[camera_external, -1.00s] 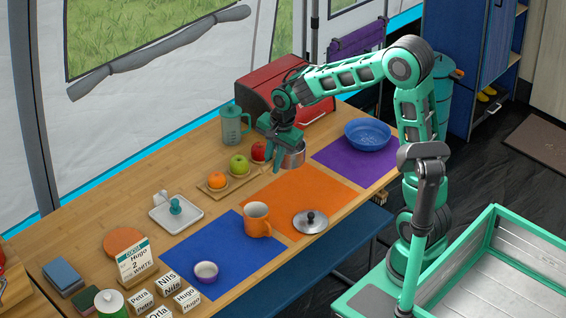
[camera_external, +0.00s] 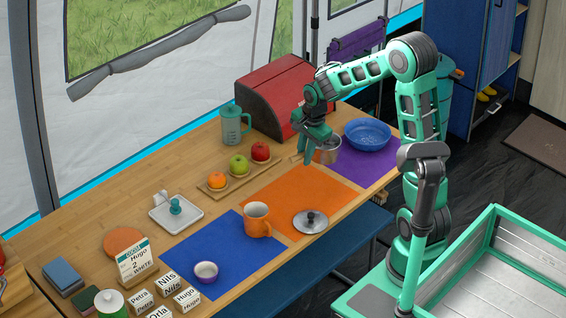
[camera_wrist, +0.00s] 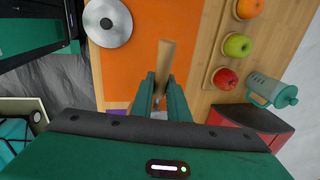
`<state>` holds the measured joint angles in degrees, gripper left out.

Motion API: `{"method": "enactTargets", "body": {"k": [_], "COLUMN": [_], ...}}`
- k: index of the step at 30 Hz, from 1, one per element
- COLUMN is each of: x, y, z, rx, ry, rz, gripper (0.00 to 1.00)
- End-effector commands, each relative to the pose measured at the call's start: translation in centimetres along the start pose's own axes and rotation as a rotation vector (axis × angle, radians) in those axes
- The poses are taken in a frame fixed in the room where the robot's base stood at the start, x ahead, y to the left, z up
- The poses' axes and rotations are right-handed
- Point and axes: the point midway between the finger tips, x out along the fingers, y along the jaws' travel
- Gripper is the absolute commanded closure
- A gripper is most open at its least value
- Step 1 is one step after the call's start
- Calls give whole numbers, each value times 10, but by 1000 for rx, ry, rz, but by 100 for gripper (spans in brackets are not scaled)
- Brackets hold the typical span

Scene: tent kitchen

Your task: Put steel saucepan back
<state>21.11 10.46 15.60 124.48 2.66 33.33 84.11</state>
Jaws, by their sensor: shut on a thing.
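My gripper (camera_external: 307,160) is shut on the wooden handle of the steel saucepan (camera_external: 328,154). In the outside view the saucepan is right beside the fingers, in front of the purple mat's (camera_external: 378,175) left end. It looks held above the table, but the gap is hard to judge. In the wrist view the wooden handle (camera_wrist: 166,62) sticks out between my gripper's fingers (camera_wrist: 163,90); the pan body is mostly hidden there. The steel lid (camera_external: 310,222) with a dark knob lies on the orange mat (camera_external: 280,195), and also shows in the wrist view (camera_wrist: 108,22).
A blue bowl (camera_external: 367,135) sits on the purple mat, close right of the saucepan. A red bread box (camera_external: 290,95) stands behind. A fruit tray (camera_external: 240,178) and a teal jug (camera_external: 235,125) are left. An orange mug (camera_external: 257,219) stands near the blue mat.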

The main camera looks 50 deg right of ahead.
Motion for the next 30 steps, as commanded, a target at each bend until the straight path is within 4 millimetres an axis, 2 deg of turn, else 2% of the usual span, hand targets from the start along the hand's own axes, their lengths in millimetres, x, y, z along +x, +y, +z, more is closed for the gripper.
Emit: {"method": "enactTargets", "body": {"k": [4,7,21,25,30], "x": [11,20,74,83,88], "y": [1,0,-13,-15,-15], "z": [-3,-14,-95,-107,-112], "rx": [1,5,4,2,0], "ry": [0,0,0,-1,-1], "rz": [0,2,0,0,0], "gripper": [100,100,100,100,100]}}
